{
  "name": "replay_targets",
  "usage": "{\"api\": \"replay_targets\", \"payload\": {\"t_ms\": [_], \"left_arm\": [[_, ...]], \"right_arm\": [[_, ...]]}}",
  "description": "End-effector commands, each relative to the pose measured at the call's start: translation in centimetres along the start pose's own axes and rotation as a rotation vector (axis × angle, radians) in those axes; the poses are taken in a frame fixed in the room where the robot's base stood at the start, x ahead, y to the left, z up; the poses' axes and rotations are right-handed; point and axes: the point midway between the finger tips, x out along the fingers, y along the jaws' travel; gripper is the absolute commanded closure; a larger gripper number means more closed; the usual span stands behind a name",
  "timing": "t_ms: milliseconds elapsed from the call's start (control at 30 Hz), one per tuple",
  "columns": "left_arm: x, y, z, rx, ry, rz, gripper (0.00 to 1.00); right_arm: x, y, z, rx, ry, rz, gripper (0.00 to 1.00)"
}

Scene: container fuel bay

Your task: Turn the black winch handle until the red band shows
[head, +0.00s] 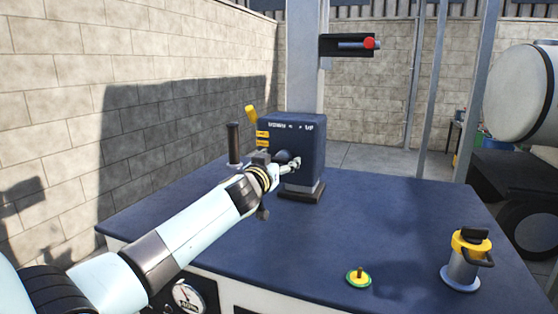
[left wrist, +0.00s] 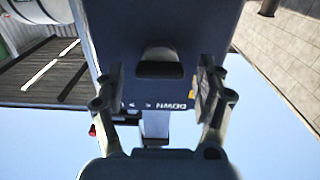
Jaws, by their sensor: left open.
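The winch is a dark blue box (head: 303,135) with DOWN and UP lettering, on a short foot on the blue bench top (head: 385,215). An upright black handle grip (head: 234,138) stands at its left. My left gripper (head: 286,164) is open in front of the box's lower face and right of the grip. In the left wrist view its spread fingers (left wrist: 160,85) frame the blue face (left wrist: 156,28), with a dark rounded part (left wrist: 160,64) between them. The gripper and wrist hide the lower face in the head view. My right gripper is out of view.
A yellow-tipped lever (head: 251,113) rises behind the grip. A red-ended rod (head: 369,43) sits in a black bracket on the post. A yellow-collared fitting (head: 468,250) and a small green-and-yellow disc (head: 358,277) stand on the bench's front right. The bench between them and the winch is clear.

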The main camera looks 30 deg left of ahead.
Motion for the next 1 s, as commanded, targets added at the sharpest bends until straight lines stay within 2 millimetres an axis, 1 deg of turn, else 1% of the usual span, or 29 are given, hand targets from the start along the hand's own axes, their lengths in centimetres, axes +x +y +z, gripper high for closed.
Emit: {"api": "replay_targets", "payload": {"t_ms": [100,300,367,733,767,1000], "left_arm": [[0.35,0.02,0.05,0.0,-0.001,0.0,0.29],[0.35,0.02,0.04,0.0,-0.001,0.0,0.29],[0.35,0.01,0.04,0.0,-0.001,0.0,0.35],[0.33,0.0,0.02,0.0,-0.001,0.0,0.84],[0.33,0.0,0.03,0.0,-0.001,0.0,0.85],[0.33,0.02,0.03,0.027,-0.001,0.0,0.85]], "right_arm": [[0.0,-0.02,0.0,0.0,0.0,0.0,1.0],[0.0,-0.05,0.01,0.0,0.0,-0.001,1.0],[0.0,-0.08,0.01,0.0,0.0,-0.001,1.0],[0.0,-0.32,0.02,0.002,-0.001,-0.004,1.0],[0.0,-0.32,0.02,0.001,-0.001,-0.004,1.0],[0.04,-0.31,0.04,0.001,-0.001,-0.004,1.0]]}}
